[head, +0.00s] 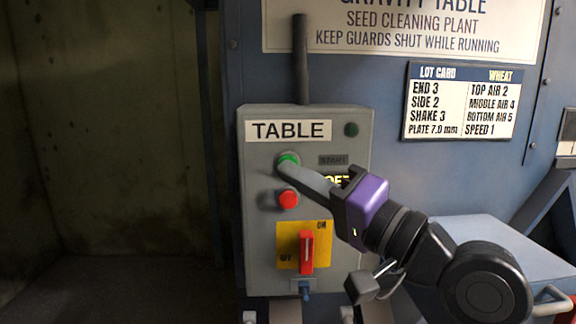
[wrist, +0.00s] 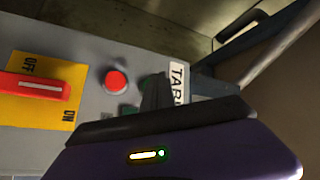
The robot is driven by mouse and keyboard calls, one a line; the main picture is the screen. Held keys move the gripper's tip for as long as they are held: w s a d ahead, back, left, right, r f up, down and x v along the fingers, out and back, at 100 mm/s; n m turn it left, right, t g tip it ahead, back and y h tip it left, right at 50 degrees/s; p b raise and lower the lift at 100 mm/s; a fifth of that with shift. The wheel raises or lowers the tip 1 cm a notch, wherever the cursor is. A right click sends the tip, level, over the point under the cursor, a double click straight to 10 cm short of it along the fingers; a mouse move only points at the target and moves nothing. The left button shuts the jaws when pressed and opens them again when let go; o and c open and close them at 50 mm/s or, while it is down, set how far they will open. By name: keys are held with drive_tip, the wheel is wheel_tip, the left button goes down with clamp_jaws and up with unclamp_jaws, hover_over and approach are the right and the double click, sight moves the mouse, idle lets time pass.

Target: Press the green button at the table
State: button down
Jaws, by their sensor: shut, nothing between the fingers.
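The grey control box labelled TABLE (head: 258,227) is mounted on the blue machine. Its green button (head: 288,158) is at the upper left in the head view, above a red button (head: 288,199). My gripper (head: 284,168) is shut and empty, with its fingertips at the lower edge of the green button, covering part of it. I cannot tell whether they touch it or press it in. In the wrist view the red button (wrist: 116,80) is clear, and the green button is hidden behind my fingers (wrist: 156,92).
A red rotary switch (head: 307,252) on a yellow plate sits low on the box. A dark green lamp (head: 351,130) is at its upper right, unlit. A conduit (head: 301,60) rises from the top. A lot card (head: 460,101) is on the blue panel at right.

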drive_tip(key=shift+w, duration=0.4)
drive_tip(key=shift+w, duration=0.5)
idle(0.8)
drive_tip(key=shift+s, duration=0.15)
drive_tip(key=shift+s+p, duration=0.4)
drive_tip(key=shift+s, duration=0.35)
drive_tip(key=shift+s+p, duration=0.75)
drive_tip(key=shift+s, duration=1.8)
